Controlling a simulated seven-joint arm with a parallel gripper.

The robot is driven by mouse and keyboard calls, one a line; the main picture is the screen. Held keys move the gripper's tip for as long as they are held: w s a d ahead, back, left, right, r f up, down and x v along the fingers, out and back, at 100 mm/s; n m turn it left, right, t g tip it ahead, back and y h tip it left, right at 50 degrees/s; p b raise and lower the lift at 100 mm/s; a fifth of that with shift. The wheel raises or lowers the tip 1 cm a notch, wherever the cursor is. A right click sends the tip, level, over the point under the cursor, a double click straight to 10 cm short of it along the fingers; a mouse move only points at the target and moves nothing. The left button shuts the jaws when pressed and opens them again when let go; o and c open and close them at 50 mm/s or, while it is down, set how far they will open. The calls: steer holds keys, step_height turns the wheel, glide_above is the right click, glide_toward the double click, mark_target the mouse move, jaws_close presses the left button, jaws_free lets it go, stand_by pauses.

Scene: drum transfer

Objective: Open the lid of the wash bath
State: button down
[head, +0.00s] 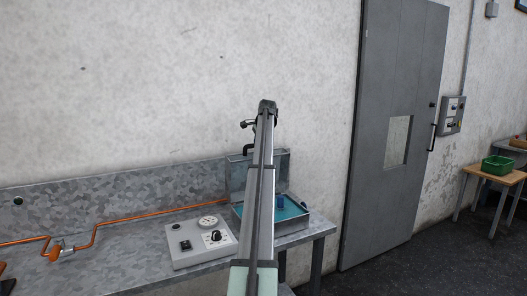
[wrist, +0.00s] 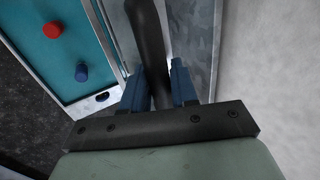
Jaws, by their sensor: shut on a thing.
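The wash bath (head: 305,214) is a metal box with teal liquid inside, at the right end of the bench. Its grey lid (head: 238,172) stands raised at the back edge; it also shows in the wrist view (wrist: 202,35). My gripper (wrist: 157,84) is shut on the lid's black handle (wrist: 147,25), which runs between the blue fingers. The handle also shows above the lid in the head view (head: 246,149). My arm hides the middle of the bath and lid there, and my fingers cannot be made out in that view.
A blue drum (wrist: 81,72) and a red drum (wrist: 52,31) are in the bath. A grey control box (head: 200,243) with dial and knobs stands left of it. Orange piping (head: 150,215) runs along the bench. A green crate (head: 497,166) sits on a table far right.

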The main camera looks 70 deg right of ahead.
steer(key=shift+w+d+f, duration=0.15)
steer(key=shift+w+d, duration=0.65)
steer(key=shift+w+d+f, duration=0.1)
steer(key=shift+w+d, duration=0.65)
steer(key=shift+w, duration=0.05)
steer(key=c, duration=1)
jaws_free()
steer(key=shift+s+r, duration=0.1)
steer(key=shift+r, duration=0.05)
steer(key=v, duration=1.3)
steer(key=shift+s+a+r, duration=0.1)
steer(key=shift+a+r, duration=0.05)
steer(key=shift+r, duration=0.05)
